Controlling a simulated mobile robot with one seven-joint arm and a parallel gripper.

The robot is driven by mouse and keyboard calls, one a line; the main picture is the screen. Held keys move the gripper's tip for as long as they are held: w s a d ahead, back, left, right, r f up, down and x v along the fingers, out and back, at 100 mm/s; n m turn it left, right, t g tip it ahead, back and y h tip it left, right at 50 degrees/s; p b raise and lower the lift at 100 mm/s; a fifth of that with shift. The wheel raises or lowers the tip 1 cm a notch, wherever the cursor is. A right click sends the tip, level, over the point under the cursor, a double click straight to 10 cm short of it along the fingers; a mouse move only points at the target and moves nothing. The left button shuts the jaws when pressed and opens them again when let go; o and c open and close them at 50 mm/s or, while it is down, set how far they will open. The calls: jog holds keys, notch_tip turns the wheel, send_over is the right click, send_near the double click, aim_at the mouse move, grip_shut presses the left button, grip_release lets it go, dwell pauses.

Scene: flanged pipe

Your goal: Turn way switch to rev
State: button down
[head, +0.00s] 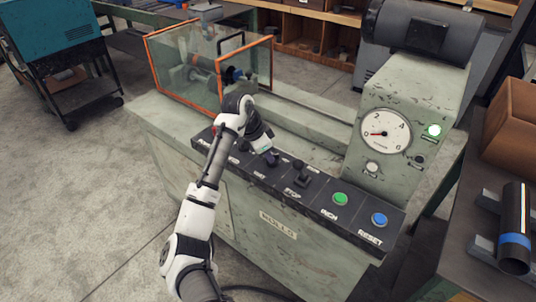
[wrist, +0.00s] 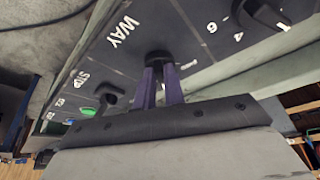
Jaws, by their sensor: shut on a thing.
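The way switch (wrist: 158,56) is a dark knob on the black control panel, beside the white WAY label (wrist: 122,31) in the wrist view. My gripper (wrist: 160,68) has its two purple fingers shut on this knob, one on each side. The fingers hide part of the knob, so I cannot tell which way it points. No rev marking is readable. In the head view my gripper (head: 271,158) reaches down to the sloped panel (head: 322,203), left of the STOP switch (head: 302,178). There the arm and fingers hide the way switch.
The green RUN button (head: 340,199) and blue RESET button (head: 379,220) are to the right. Another dark knob (wrist: 262,16) with numbers is close by in the wrist view. An orange-framed clear guard (head: 208,70) stands behind my arm.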

jog(key=shift+m+g, duration=0.3)
jog(key=shift+m, duration=0.3)
jog(key=shift+w, duration=0.1)
jog(key=c, duration=1.5)
grip_release()
jog(key=shift+a+r, duration=0.1)
jog(key=shift+b+v, duration=0.95)
jog(key=shift+v, duration=5.85)
